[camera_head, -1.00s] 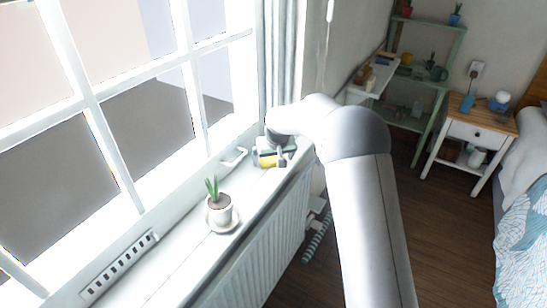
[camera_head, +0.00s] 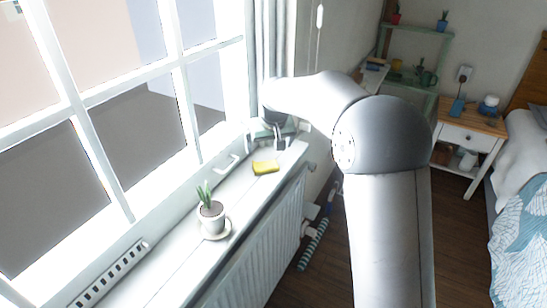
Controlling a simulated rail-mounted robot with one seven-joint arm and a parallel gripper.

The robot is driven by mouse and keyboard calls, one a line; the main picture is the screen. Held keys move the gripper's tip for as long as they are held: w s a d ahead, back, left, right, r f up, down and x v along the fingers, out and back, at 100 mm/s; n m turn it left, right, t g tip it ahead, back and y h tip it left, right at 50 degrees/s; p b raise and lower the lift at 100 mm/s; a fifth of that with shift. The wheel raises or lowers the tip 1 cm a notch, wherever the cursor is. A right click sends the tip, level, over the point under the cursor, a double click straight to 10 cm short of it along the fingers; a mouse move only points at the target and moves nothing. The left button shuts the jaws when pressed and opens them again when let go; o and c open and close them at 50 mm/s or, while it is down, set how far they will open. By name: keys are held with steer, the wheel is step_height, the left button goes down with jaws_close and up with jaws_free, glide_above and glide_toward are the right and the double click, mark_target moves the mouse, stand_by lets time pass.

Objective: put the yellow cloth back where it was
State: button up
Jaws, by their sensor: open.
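The yellow cloth (camera_head: 265,167), a small folded-looking pad, lies on the white windowsill (camera_head: 240,196) near its far end. My gripper (camera_head: 267,141) is over the far end of the sill, just beyond the cloth in the picture. Its dark fingers are apart, with nothing yellow between them. A gap of sill shows between the fingers and the cloth. The wrist and the bright window light hide some detail around the fingers.
A potted plant (camera_head: 211,216) on a saucer stands on the sill, nearer than the cloth. The window handle (camera_head: 228,166) juts out at the left. A radiator (camera_head: 262,246) is below the sill. A nightstand (camera_head: 468,137) and green shelf (camera_head: 412,85) stand farther right.

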steer(key=shift+s+r, duration=0.1)
steer(key=shift+r, duration=0.1)
steer(key=s+d+r+m+g+h, duration=0.1)
steer(key=s+d, duration=0.5)
steer(key=s, duration=0.4)
steer(key=s+d+m+g, duration=0.1)
steer(key=s+d, duration=0.6)
steer(key=s, duration=0.3)
steer(key=s+d+f+g, duration=0.1)
steer(key=s+d+f, duration=0.1)
steer(key=s, duration=0.7)
steer(key=s+d+f+m+g, duration=0.1)
steer(key=s+d+f, duration=0.2)
steer(key=s, duration=0.7)
steer(key=shift+s, duration=0.25)
